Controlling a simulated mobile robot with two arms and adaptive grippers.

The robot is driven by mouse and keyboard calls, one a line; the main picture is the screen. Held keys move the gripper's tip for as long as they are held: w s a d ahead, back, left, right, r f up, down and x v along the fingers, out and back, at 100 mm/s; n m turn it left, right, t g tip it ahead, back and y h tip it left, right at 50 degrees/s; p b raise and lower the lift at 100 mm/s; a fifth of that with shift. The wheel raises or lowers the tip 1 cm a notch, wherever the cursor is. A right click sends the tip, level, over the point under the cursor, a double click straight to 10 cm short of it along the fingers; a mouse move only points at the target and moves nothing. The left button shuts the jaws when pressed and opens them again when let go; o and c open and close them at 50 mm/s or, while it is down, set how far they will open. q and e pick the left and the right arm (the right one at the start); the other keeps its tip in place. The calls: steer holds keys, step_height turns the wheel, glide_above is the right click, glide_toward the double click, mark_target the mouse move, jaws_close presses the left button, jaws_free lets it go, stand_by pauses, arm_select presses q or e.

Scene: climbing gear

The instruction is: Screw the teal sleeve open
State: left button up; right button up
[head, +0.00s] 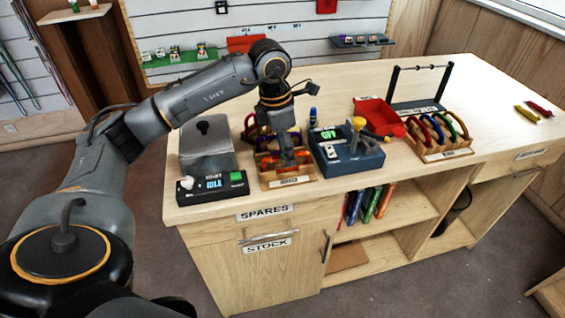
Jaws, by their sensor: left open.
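My left gripper (289,161) points down over a small wooden rack (290,183) near the front edge of the bench. Its fingers are among or just in front of the orange and dark gear in this rack, and I cannot tell whether they touch any of it. The gripper is open. I cannot make out a teal sleeve; the gripper and wrist hide part of the rack. A second wooden rack (443,155) to the right holds several coloured carabiners standing upright. My right gripper is not in view.
Left of the gripper are a grey lidded box (207,157) and a black box with a lit display (213,188). Close on its right is a blue-grey device (355,160), with a red tray (376,112) behind.

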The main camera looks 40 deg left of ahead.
arm_select(q)
steer(key=shift+s+d, duration=0.45)
steer(key=shift+d, duration=0.1)
steer(key=shift+f, duration=0.2)
steer(key=shift+f+b, duration=1.1)
steer(key=shift+f, duration=0.05)
steer(key=shift+a, duration=0.1)
steer(key=shift+w+a, duration=0.5)
steer(key=shift+r, duration=0.15)
step_height(320, 180, up, 10)
steer(key=p, duration=0.7)
